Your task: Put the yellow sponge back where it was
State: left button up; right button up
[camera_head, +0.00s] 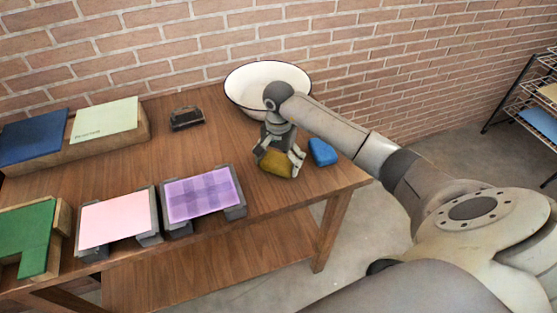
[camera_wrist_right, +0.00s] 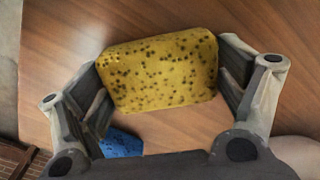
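The yellow sponge (camera_head: 276,164) is between the fingers of my right gripper (camera_head: 279,158), at the right end of the wooden table (camera_head: 240,124). In the right wrist view the speckled sponge (camera_wrist_right: 158,70) fills the gap, with the fingers of my right gripper (camera_wrist_right: 160,85) against its two short ends. I cannot tell whether the sponge touches the table or is just above it. A blue sponge (camera_head: 323,152) lies just to the right; its corner shows in the wrist view (camera_wrist_right: 121,144). My left gripper is not in view.
A white basin (camera_head: 240,88) stands behind the gripper. A dark small object (camera_head: 187,118) lies left of it. Purple (camera_head: 203,194), pink (camera_head: 113,219) and green (camera_head: 25,240) panels line the front; blue (camera_head: 34,138) and pale green (camera_head: 106,121) ones stand at back left.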

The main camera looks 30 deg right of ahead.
aim_at(278, 160)
jog(key=shift+o, duration=0.3)
jog(key=shift+r, duration=0.1)
jog(key=shift+r+p, duration=0.2)
jog(key=shift+p, duration=0.1)
jog(key=shift+r+b, duration=0.35)
jog(key=shift+b, duration=0.05)
notch_tip(278, 160, up, 11)
jog(key=b, duration=0.3)
